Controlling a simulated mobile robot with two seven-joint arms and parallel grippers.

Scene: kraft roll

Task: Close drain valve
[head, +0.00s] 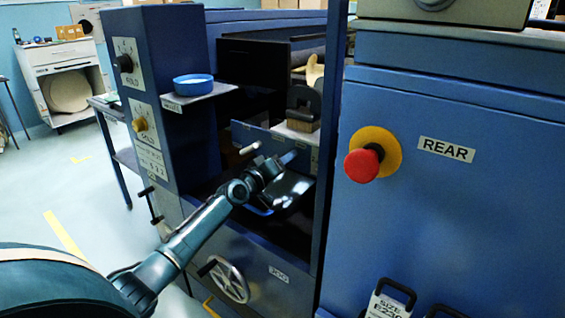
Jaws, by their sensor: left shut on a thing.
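My left gripper (288,159) reaches into the dark open bay of the blue machine, in front of a low blue panel (255,135). It is shut on a small part that the hand mostly hides. I cannot make out its shape or confirm that it is the drain valve. A short pale-tipped handle (250,148) sticks out just left of the gripper, apart from the fingertips. No label reading drain is legible. My right gripper is not in view.
A red knob on a yellow disc (362,165) sits on the REAR panel at right. A blue dish (193,84) rests on a small shelf. Black and yellow knobs (140,124) are on the left column. A handwheel (229,279) is below. Open floor lies left.

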